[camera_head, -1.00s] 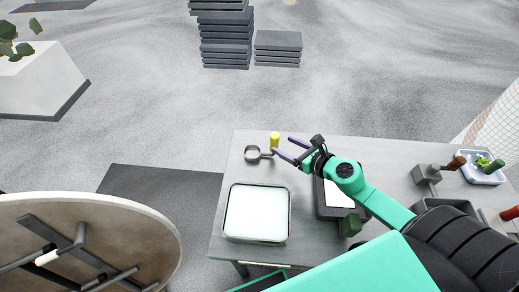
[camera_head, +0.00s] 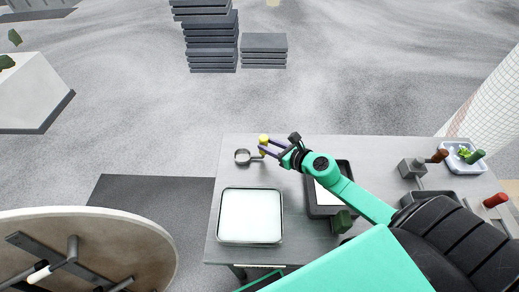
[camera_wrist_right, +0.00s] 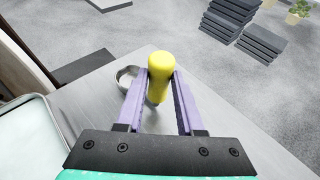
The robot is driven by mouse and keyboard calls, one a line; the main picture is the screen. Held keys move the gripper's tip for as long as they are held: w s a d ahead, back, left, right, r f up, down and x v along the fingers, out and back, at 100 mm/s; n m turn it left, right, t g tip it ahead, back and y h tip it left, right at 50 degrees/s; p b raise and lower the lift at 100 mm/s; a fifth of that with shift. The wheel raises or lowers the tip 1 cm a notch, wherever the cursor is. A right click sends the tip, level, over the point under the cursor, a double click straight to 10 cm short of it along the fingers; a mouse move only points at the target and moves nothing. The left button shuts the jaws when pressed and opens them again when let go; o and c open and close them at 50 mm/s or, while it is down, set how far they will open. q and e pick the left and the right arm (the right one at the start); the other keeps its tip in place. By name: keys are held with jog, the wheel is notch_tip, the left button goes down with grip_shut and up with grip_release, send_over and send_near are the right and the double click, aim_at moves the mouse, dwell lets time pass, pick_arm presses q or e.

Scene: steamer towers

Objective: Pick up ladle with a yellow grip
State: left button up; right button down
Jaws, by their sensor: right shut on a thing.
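The ladle with a yellow grip (camera_head: 263,140) is at the far left part of the grey table. Its yellow grip (camera_wrist_right: 160,72) stands upright between the two purple fingers in the right wrist view. Its round metal bowl (camera_head: 242,157) is left of the grip, and it also shows in the wrist view (camera_wrist_right: 127,78). My right gripper (camera_head: 261,149) is shut on the yellow grip. Whether the ladle is clear of the table cannot be told. My left gripper is not in view.
A pale square tray (camera_head: 250,216) stands at the table's front left. A dark flat device (camera_head: 323,209) with a white top lies under my right arm. Handled tools and a small white tray (camera_head: 451,161) are at the right. A round table (camera_head: 140,240) stands at lower left.

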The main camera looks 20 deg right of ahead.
notch_tip(320, 180, up, 20)
jog(key=p, duration=0.5)
jog(key=shift+p, duration=0.4)
jog(key=c, duration=1.1)
grip_release()
jog(key=shift+c, duration=0.2)
grip_shut()
